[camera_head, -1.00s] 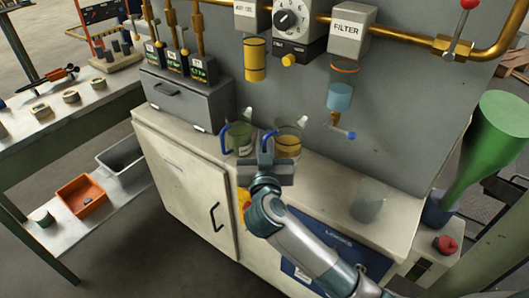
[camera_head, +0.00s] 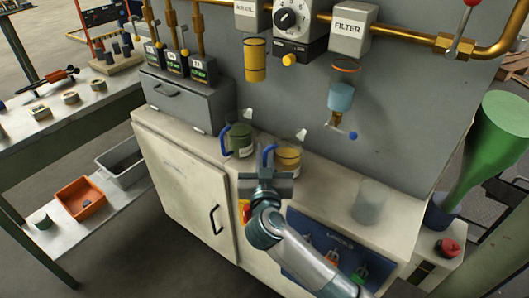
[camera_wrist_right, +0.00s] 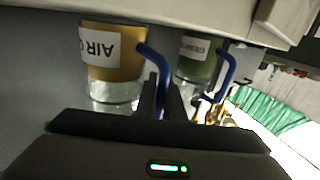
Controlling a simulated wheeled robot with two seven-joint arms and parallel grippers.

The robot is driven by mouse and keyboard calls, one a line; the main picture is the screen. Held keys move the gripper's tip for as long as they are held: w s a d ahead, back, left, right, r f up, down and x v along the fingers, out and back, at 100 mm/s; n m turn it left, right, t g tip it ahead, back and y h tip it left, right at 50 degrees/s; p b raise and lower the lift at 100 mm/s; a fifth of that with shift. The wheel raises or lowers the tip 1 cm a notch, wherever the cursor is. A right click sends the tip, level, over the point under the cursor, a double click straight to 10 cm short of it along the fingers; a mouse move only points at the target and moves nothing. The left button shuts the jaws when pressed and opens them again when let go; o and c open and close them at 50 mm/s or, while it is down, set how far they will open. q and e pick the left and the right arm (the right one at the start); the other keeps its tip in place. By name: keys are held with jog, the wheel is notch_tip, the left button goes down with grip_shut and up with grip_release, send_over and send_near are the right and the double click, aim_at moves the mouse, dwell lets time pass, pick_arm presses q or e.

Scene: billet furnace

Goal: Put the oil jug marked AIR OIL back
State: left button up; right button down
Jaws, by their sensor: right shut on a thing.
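The AIR OIL jug (camera_head: 288,160) is a clear jug with yellow oil and a blue handle, at the counter's front edge. Its label, reading upside down, shows in the right wrist view (camera_wrist_right: 100,47). My right gripper (camera_head: 267,176) is shut on its blue handle (camera_wrist_right: 160,75). I cannot tell whether the jug's base touches the counter. A similar jug with green oil (camera_head: 240,140) stands to its left, and it also shows in the right wrist view (camera_wrist_right: 197,60). My left gripper is not in view.
The counter (camera_head: 325,180) is bare between the jugs and a clear empty vessel (camera_head: 369,202). The AIR OIL unit's yellow bowl (camera_head: 255,60) and the FILTER bowl (camera_head: 341,96) hang above. A grey drawer box (camera_head: 180,98) is left; a blue padlock board (camera_head: 300,262) is on the cabinet front.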

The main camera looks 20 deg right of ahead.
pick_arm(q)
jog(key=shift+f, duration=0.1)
pick_arm(e)
jog(key=c, duration=1.9)
grip_release()
jog(key=shift+f, duration=0.1)
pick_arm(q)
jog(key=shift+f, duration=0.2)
pick_arm(e)
jog(key=shift+o, duration=0.2)
